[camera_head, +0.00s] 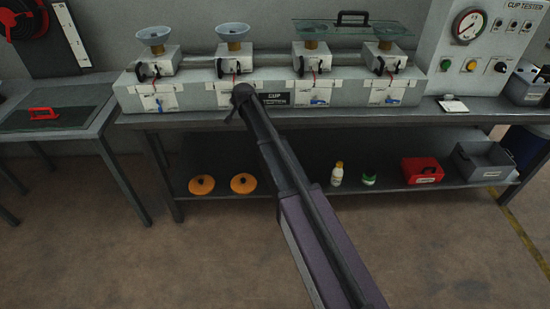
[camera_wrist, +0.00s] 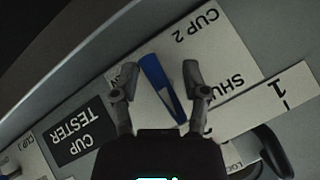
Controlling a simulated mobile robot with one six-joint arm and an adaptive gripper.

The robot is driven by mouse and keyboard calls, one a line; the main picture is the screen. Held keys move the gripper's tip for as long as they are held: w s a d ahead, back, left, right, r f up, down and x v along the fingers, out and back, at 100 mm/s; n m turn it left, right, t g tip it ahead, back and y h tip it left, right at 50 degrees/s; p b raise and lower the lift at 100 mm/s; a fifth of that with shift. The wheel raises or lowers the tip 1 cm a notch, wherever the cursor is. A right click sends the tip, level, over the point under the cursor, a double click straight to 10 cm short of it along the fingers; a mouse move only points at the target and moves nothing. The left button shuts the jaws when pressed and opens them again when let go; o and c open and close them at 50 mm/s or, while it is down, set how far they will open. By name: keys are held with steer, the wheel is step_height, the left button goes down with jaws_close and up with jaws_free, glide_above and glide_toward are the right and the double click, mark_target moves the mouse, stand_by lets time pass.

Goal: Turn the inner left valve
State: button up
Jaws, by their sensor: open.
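The inner left valve shows in the wrist view as a blue handle (camera_wrist: 162,88) on a white plate (camera_wrist: 208,50) marked "CUP 2". The handle stands slanted in the picture. My gripper (camera_wrist: 159,76) is open, with one finger on each side of the blue handle. I cannot tell whether either finger touches it. In the head view my gripper (camera_head: 241,94) is at the front of the second station from the left and hides that valve. The cup tester (camera_head: 205,97) is a long grey unit on the bench, with several stations.
A black "CUP TESTER" sign (camera_head: 275,99) is just right of my gripper. Blue handles of the outer left (camera_head: 158,104) and inner right (camera_head: 320,100) valves are nearby. A glass sheet with a black handle (camera_head: 352,18) lies over the right cups. A control panel (camera_head: 480,45) stands at right.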

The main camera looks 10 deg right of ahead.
steer(key=shift+f+m+t+y+b, duration=0.1)
steer(key=shift+m+t+y+b, duration=0.15)
steer(key=shift+m+y+b, duration=0.6)
steer(key=shift+m+t+y+b, duration=0.25)
steer(key=shift+m+y+b, duration=0.2)
steer(key=shift+y+b, duration=0.75)
steer(key=shift+m+t+y+b, duration=1)
steer(key=shift+m+y+b, duration=0.9)
steer(key=shift+b, duration=1)
steer(key=p+v, duration=0.2)
steer(key=v, duration=1.2)
steer(key=s+d+f+n+g+h+p, duration=0.1)
steer(key=s+n+g+p, duration=0.3)
steer(key=s, duration=0.6)
steer(key=s+d+f+n+g+h+p, duration=0.1)
steer(key=s+f+n+g+h+p, duration=0.1)
steer(key=s, duration=0.8)
steer(key=shift+d+f+n+g+h+p, duration=0.4)
steer(key=shift+n+g+h+p, duration=0.25)
steer(key=shift+n+g+p, duration=0.85)
steer(key=shift+n+t, duration=0.3)
steer(key=shift+c, duration=0.3)
